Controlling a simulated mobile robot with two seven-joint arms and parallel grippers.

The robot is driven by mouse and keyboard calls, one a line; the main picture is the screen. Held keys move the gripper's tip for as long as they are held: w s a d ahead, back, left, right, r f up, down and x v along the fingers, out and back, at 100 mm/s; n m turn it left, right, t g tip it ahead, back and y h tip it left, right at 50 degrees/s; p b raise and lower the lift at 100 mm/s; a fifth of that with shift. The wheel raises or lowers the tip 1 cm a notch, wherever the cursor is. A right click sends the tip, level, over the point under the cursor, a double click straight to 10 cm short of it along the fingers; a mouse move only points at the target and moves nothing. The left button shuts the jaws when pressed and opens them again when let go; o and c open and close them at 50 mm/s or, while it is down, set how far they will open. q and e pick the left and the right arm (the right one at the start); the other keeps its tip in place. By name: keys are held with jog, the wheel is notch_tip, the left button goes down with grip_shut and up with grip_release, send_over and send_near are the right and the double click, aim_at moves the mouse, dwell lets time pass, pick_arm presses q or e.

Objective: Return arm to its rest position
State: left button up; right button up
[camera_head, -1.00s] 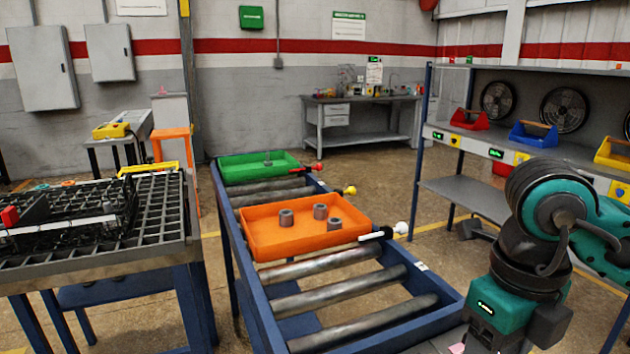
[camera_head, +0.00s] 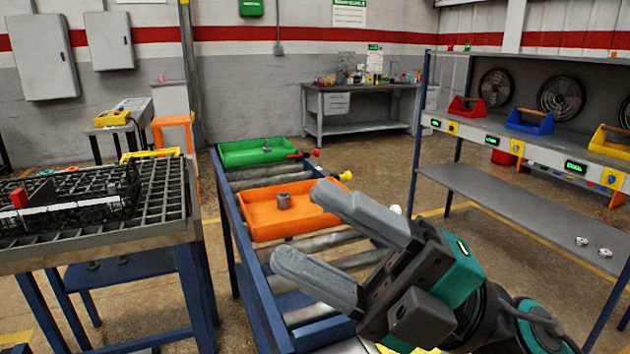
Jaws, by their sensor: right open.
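My right gripper (camera_head: 335,248) is open and empty. Its two grey fingers point up and to the left, in front of the roller conveyor (camera_head: 232,222). An orange tray (camera_head: 268,232) lies on the rollers behind the fingers, with a grey ring-shaped part (camera_head: 284,200) showing in it. The tray's right part is hidden by my upper finger. My left gripper is not in view.
A green tray (camera_head: 245,155) lies at the conveyor's far end. A table with a black grid top (camera_head: 158,210) stands on the left. A shelf (camera_head: 520,207) with colored bins stands on the right. Floor between conveyor and shelf is clear.

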jog(key=w+d+f+m+t+h, duration=0.6)
jog(key=m+t+h, duration=0.35)
jog(key=m, duration=0.35)
jog(key=w+d+f+m+t+h, duration=0.5)
jog(key=d+m+t+h, duration=0.4)
jog(key=m, duration=0.5)
jog(key=s+d+f+m+g+h, duration=0.25)
jog(key=f+g, duration=0.25)
jog(key=f, duration=0.4)
jog(key=s+d+f+m+g+h, duration=0.25)
jog(key=s+f+g, duration=0.2)
jog(key=f, duration=0.55)
jog(key=s+f+g, duration=0.8)
jog(key=s+f, duration=0.1)
jog(key=s, duration=0.4)
jog(key=w+a+f+t+y, duration=0.2)
jog(key=w+a+f+t, duration=0.1)
jog(key=w+f+t, duration=0.4)
jog(key=shift+w+f+p, duration=0.25)
jog(key=shift+f+p, duration=0.05)
jog(key=shift+f, duration=0.15)
jog(key=shift+a, duration=0.1)
